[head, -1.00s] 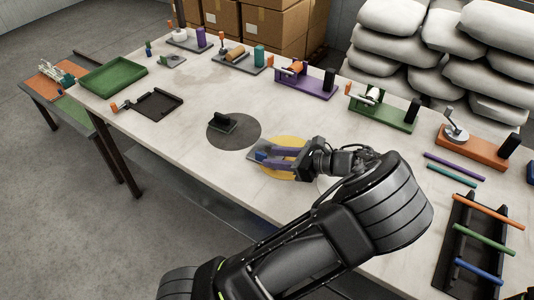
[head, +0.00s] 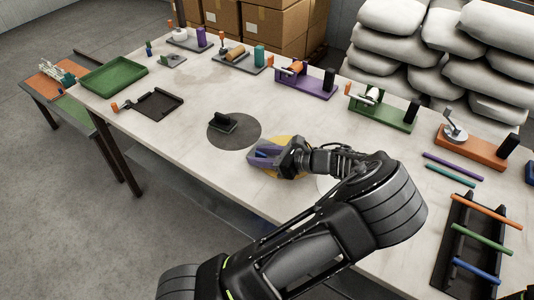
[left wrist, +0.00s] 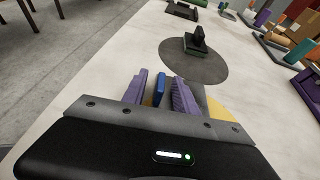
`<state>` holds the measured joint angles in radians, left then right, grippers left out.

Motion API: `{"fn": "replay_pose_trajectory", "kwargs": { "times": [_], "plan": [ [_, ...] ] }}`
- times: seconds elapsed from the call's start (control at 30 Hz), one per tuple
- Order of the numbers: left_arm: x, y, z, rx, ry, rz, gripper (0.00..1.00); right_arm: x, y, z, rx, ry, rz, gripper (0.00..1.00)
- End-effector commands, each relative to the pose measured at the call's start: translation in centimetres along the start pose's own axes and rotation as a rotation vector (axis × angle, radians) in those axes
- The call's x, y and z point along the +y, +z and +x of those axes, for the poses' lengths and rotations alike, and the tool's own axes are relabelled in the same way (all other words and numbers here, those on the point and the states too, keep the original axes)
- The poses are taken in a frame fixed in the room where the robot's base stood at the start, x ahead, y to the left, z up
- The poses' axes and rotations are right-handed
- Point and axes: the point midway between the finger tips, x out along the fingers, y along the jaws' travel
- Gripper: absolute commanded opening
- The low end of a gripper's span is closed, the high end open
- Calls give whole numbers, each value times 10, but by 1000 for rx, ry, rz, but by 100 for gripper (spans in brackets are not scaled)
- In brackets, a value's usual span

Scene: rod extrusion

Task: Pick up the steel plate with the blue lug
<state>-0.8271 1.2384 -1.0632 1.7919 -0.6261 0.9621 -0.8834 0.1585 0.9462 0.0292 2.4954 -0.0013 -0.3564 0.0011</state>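The blue lug (head: 261,154) of the steel plate shows between the purple fingers of my left gripper (head: 264,156), at the yellow disc (head: 298,171) on the table. In the left wrist view, the blue lug (left wrist: 160,89) stands upright between the two fingers (left wrist: 158,86), with a narrow gap visible on each side. My left gripper is open around the lug. The steel plate itself is mostly hidden by the gripper. My right gripper is in neither view.
A dark grey disc (head: 246,141) with a black block (head: 222,123) lies just beyond the gripper. A black tray (head: 158,104) and a green tray (head: 113,75) are at the left. Fixtures line the back edge. A rack with coloured rods (head: 461,240) is at the right.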

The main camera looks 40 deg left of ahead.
Motion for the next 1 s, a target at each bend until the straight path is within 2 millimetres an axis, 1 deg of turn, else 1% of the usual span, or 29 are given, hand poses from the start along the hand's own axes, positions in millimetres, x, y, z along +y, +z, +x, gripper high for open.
{"fn": "replay_pose_trajectory", "kwargs": {
  "times": [0.1,0.5,1.0],
  "plan": [
    [0,0,0,0,0,0,34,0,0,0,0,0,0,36],
    [0,0,0,0,0,0,1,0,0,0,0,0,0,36],
    [0,0,0,0,0,0,0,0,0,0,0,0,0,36]
  ]
}}
